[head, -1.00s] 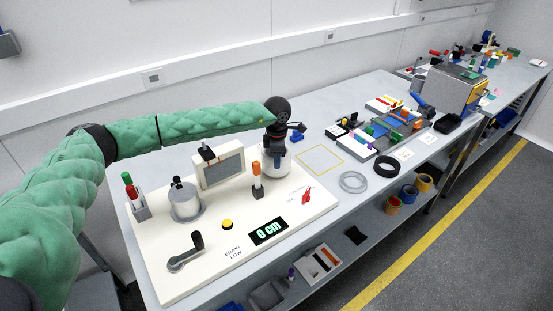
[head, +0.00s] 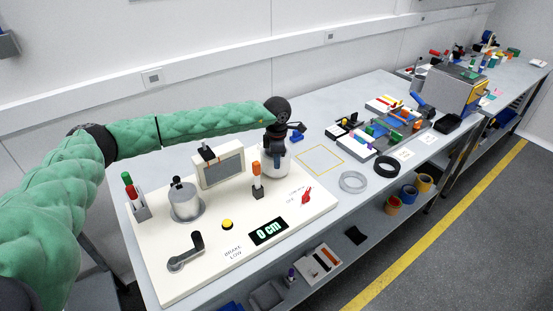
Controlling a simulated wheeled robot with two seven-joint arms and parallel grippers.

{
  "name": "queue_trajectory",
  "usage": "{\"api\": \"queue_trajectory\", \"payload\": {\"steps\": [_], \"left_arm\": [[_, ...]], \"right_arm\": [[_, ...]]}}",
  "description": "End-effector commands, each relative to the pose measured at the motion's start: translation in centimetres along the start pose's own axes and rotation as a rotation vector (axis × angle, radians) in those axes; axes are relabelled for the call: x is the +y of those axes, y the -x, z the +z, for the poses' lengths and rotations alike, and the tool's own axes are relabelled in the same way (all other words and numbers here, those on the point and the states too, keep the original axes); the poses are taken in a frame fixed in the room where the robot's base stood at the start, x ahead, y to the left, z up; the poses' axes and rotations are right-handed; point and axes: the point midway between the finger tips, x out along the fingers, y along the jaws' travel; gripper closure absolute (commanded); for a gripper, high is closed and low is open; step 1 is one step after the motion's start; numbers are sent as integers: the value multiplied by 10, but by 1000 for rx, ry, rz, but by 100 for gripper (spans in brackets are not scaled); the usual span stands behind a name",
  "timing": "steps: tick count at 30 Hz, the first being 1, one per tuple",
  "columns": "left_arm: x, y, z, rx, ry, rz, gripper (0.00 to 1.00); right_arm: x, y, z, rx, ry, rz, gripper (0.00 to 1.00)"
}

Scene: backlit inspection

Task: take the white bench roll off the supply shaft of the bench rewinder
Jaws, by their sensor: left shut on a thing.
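The bench rewinder is a cream board (head: 215,260) on the grey bench. The white bench roll (head: 284,166) is at its far right corner, under my left gripper. My left gripper (head: 276,158) points down and is shut on the white roll; its dark body covers part of the roll. The supply shaft is hidden by the gripper and the roll, so I cannot tell how far the roll sits on it. A grey metal spool (head: 185,203) stands at the board's left side. My right gripper is not in view.
The board carries a framed panel (head: 222,168), an orange-topped post (head: 257,178), a crank (head: 186,254), a yellow button (head: 227,225) and a "0 cm" display (head: 268,231). A yellow outlined square (head: 320,160) right of the board is empty. Clear and black rings (head: 386,167) lie beyond.

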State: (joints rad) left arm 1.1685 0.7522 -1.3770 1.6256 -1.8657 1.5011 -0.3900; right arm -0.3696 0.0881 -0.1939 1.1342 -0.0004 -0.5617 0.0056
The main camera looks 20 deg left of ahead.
Motion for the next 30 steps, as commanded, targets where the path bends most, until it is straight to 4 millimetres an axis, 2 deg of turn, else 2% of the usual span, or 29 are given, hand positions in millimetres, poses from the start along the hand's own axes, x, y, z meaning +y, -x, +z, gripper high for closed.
{"api": "queue_trajectory", "payload": {"steps": [30], "left_arm": [[1,32,0,-1,1,2,100]], "right_arm": [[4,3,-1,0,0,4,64]]}}
